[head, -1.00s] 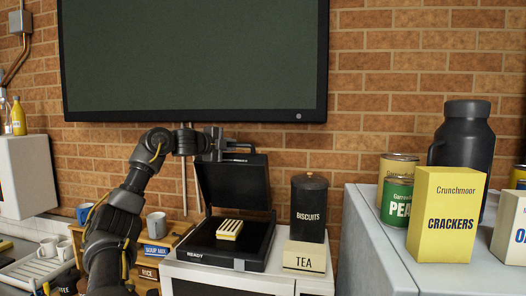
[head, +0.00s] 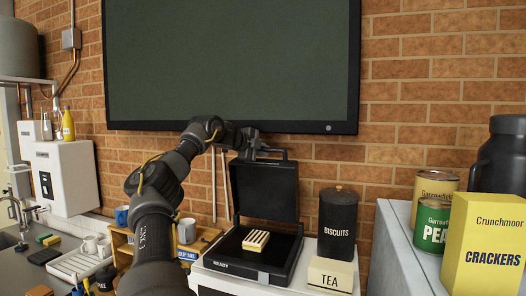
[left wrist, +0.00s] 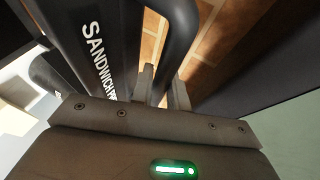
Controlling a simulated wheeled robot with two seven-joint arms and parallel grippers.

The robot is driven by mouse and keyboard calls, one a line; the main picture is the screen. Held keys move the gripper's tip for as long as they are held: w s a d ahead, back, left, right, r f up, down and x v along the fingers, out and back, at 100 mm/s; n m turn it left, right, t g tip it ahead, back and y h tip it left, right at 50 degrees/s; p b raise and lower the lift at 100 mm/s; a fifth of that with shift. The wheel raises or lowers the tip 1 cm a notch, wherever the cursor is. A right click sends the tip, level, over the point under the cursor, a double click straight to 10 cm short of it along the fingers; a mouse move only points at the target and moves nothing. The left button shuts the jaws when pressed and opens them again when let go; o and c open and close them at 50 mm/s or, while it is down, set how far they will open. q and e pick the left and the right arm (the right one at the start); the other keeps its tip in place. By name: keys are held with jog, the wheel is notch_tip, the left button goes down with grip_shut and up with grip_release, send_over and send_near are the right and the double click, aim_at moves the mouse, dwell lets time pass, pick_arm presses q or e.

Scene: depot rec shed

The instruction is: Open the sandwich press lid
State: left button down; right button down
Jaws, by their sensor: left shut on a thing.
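The black sandwich press (head: 220,264) stands on a white cabinet, with its lid (head: 265,192) raised to about upright. A pale, dark-striped block (head: 256,240) lies on the lower plate. My left gripper (head: 260,149) is at the lid's top edge, shut on the lid handle. In the left wrist view the fingers (left wrist: 163,88) sit on either side of the dark curved handle (left wrist: 182,35), beside the lid's lettered face (left wrist: 97,55). My right gripper is not in view.
A biscuits canister (head: 338,228) and a tea box (head: 331,274) stand close to the press's right side. A wooden rack with mugs (head: 187,231) is on its left. A dark screen (head: 232,65) hangs on the brick wall above.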

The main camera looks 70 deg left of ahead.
pick_arm(q)
jog(key=c, duration=1.4)
grip_release()
jog(key=shift+o, duration=0.2)
jog(key=shift+s, duration=0.1)
jog(key=shift+s+d+b, duration=0.1)
jog(key=shift+s+b, duration=0.05)
jog(key=shift+b, duration=0.15)
jog(key=b+v, duration=0.6)
jog(key=v, duration=0.4)
jog(key=shift+s+r, duration=0.15)
jog(key=shift+s, duration=0.1)
